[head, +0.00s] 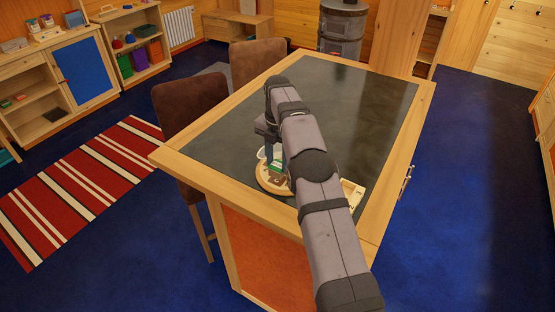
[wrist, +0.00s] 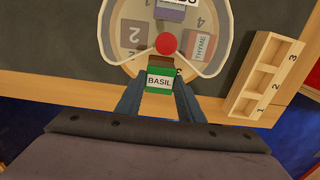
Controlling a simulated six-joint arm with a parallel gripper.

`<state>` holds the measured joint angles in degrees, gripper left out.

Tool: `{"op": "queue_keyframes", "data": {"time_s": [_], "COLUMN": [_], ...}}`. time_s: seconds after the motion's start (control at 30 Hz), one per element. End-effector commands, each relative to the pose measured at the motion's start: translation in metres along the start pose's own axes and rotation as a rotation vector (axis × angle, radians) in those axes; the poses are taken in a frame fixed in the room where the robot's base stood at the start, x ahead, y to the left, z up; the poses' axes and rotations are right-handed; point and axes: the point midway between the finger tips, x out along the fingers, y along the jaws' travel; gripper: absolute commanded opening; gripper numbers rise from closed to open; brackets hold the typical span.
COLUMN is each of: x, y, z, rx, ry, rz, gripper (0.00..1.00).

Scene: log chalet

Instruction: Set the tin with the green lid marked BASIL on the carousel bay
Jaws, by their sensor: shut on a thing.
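The BASIL tin (wrist: 159,79) has a green lid with a white label and sits between the two fingers of my gripper (wrist: 160,92), which is shut on it. In the head view the green tin (head: 278,164) is just below my gripper (head: 272,150). The round wooden carousel (wrist: 113,56) has a red centre knob (wrist: 166,43), clear curved walls and numbered bays; 2 and 4 are readable. The tin overlaps the carousel's near edge in the wrist view; I cannot tell whether it touches. The carousel (head: 262,182) is partly hidden by my arm in the head view.
A THYME tin (wrist: 200,47) and a purple-lidded tin (wrist: 170,13) stand on the carousel. A brownish thing behind BASIL is mostly hidden. A wooden rack (wrist: 265,75) numbered 1 to 3 lies to the right. The dark table top (head: 345,95) beyond is clear; chairs (head: 190,105) stand left.

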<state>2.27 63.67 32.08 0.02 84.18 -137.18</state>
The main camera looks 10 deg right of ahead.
Motion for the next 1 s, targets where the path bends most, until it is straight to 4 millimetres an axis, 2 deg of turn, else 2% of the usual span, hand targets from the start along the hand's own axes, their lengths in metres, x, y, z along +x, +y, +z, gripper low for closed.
{"op": "queue_keyframes", "data": {"time_s": [0.23, 0.7, 0.73, 0.8, 1.0], "x": [0.02, 0.026, 0.027, 0.026, 0.026], "y": [0.0, 0.0, 0.0, 0.0, 0.0], "z": [0.0, 0.0, 0.0, 0.0, 0.0], "rx": [0.001, 0.001, 0.001, 0.001, 0.001], "ry": [0.001, 0.001, 0.001, 0.001, 0.001], "rz": [-0.001, -0.001, -0.001, -0.001, -0.001], "gripper": [0.12, 0.12, 0.37, 0.53, 0.53]}}
